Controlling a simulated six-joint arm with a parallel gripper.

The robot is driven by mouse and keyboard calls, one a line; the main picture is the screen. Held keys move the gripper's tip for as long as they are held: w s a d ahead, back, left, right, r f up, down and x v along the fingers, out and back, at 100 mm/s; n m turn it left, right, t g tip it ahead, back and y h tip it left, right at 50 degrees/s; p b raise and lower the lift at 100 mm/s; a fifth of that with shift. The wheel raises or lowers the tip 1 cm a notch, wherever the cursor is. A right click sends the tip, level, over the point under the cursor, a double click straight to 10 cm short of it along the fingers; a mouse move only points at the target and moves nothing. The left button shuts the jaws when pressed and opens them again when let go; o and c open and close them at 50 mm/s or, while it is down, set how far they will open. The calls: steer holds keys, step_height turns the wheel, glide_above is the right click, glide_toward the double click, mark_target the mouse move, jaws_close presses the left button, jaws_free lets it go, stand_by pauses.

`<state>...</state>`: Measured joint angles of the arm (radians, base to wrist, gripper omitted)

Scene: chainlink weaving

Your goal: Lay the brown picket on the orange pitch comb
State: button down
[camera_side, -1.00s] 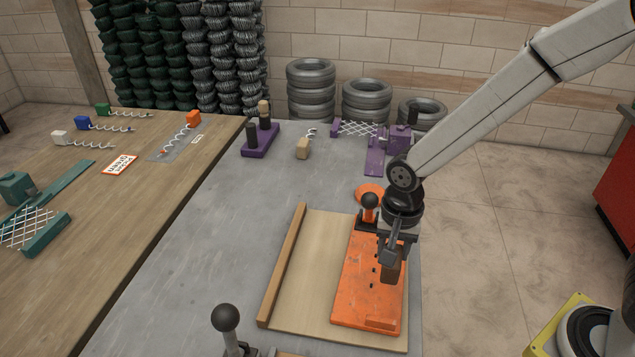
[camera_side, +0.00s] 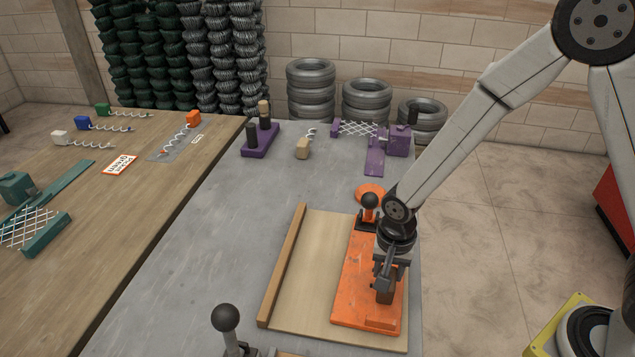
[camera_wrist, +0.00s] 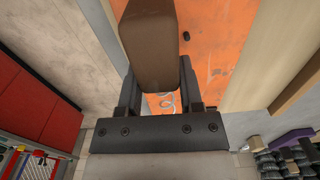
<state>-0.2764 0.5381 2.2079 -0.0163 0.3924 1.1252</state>
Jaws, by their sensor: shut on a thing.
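The brown picket (camera_side: 385,293) is held in my gripper (camera_side: 388,277), over the right part of the orange pitch comb (camera_side: 353,287). I cannot tell whether the picket touches the comb. In the wrist view the brown picket (camera_wrist: 150,45) is a large block between the two fingers of my gripper (camera_wrist: 158,85), with the orange comb (camera_wrist: 210,45) behind it. A thin pale wire coil (camera_wrist: 167,103) shows between the fingers. The side view hides the coil behind the gripper.
The comb lies on a light wooden board (camera_side: 305,265) with a raised brown rail (camera_side: 283,262) on its left. An orange clamp with a black knob (camera_side: 369,202) stands at the comb's far end. Another black-knobbed lever (camera_side: 226,318) stands front left. Grey table left of the board is clear.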

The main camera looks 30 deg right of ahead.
steer(key=shift+f, duration=0.5)
steer(key=shift+f, duration=0.1)
steer(key=shift+c, duration=1.2)
jaws_free()
steer(key=shift+r, duration=6.15)
